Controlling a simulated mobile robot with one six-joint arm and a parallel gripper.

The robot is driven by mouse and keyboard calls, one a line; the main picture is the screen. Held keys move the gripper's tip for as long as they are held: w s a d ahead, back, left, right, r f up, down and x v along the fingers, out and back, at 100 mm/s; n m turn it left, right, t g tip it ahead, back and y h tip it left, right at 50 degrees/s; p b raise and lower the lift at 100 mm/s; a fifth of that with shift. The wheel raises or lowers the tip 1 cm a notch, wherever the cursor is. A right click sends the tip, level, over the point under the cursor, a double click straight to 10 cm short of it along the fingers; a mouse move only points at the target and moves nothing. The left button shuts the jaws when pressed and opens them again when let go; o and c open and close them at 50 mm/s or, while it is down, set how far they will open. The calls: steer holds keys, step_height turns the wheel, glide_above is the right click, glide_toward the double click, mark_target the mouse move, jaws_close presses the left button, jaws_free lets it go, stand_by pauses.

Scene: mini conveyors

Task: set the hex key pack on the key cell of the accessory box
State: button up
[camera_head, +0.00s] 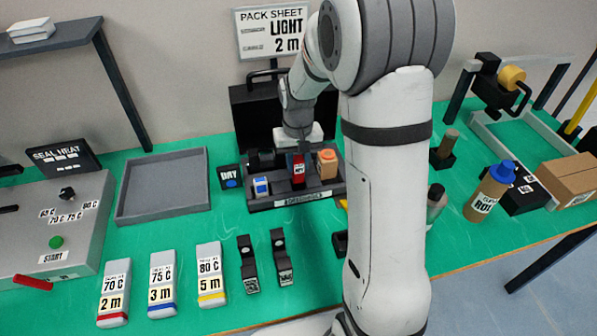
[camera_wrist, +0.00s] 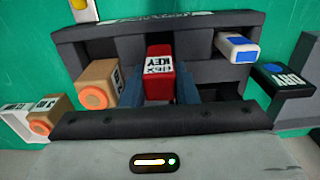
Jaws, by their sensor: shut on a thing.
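The hex key pack (camera_head: 298,170) is a small red block with a white label; it also shows in the wrist view (camera_wrist: 159,72), lettered "HEX KEY". My gripper (camera_wrist: 160,88) is shut on it, with a blue-grey finger on each side. In the head view my gripper (camera_head: 299,152) comes down from above the box. The accessory box (camera_head: 325,193) is a dark tray with divided cells and a label on its front edge. The pack is upright at the middle of the box, between its cells' walls. Whether it touches the floor of the cell is hidden.
In the box, a cardboard piece with an orange disc (camera_head: 327,163) sits at right and a white-blue piece (camera_head: 261,187) at left. An empty grey tray (camera_head: 165,190) is further left.

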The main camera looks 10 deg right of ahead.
mark_target(298, 173)
steer(key=shift+s+f, duration=0.1)
steer(key=shift+f, duration=1.9)
steer(key=shift+f, duration=0.15)
steer(key=o, duration=1)
step_height(298, 173, up, 12)
steer(key=shift+r, duration=0.1)
steer(key=s+r+t, duration=0.1)
steer(key=s+r, duration=0.1)
steer(key=s, duration=0.8)
steer(key=s+r+t, duration=0.1)
steer(key=s+r, duration=0.1)
steer(key=s, duration=0.9)
steer(key=shift+s+d+r+t, duration=0.2)
steer(key=shift+d+t, duration=0.05)
steer(key=shift+t, duration=0.05)
